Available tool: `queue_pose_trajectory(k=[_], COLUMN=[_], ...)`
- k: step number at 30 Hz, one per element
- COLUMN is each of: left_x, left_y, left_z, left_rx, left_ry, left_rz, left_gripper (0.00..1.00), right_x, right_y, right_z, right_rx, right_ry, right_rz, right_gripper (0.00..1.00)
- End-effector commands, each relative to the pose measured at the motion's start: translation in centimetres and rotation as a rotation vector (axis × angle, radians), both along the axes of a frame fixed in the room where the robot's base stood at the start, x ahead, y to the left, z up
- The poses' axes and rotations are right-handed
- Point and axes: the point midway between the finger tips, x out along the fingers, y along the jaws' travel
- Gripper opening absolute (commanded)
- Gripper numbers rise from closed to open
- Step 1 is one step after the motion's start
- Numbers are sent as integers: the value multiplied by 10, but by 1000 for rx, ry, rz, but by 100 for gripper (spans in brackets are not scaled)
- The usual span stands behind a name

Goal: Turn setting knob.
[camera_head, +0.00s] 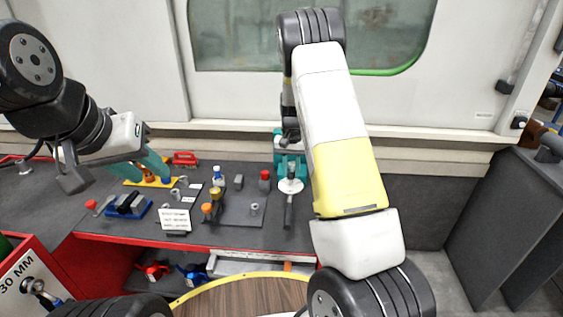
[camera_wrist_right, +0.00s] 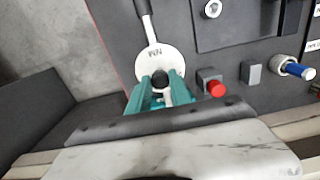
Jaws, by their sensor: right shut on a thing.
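A white round dial marked "NM" (camera_wrist_right: 150,62) with a dark handle shows in the right wrist view; it also shows in the head view (camera_head: 290,186), lying on the bench. A small black knob (camera_wrist_right: 160,80) stands at the dial's near edge. My right gripper (camera_head: 290,165) reaches down over it from the back of the bench. In the wrist view its teal fingers (camera_wrist_right: 162,92) are shut around the black knob. My left gripper (camera_head: 153,165) hangs over the left part of the bench, its teal fingers apart, with nothing seen between them.
A red-capped part (camera_wrist_right: 215,87) and a grey block (camera_wrist_right: 251,73) stand close beside the dial. A blue-handled part (camera_wrist_right: 294,68) lies further right. A white sign (camera_head: 174,220) and a blue holder (camera_head: 128,206) stand on the bench's left. A round wooden table (camera_head: 240,297) is in front.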

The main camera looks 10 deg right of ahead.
Motion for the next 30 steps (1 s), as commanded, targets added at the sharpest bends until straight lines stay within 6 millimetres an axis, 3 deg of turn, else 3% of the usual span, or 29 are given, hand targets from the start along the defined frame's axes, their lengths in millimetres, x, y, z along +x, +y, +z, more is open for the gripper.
queue_pose_trajectory(k=[12,28,29,30], left_x=[0,0,0,0], left_y=[0,0,0,0], left_z=[0,0,0,0], left_rx=[0,0,0,0], left_ry=[0,0,0,0], left_rz=[0,0,0,0], left_gripper=[36,36,36,36], right_x=[1,2,2,2], right_y=[0,0,0,0], right_z=[1,2,2,2], right_rx=[0,0,0,0], right_ry=[-4,-5,-5,-5], right_rz=[-170,-189,-189,-189], right_gripper=[0,0,31,39])
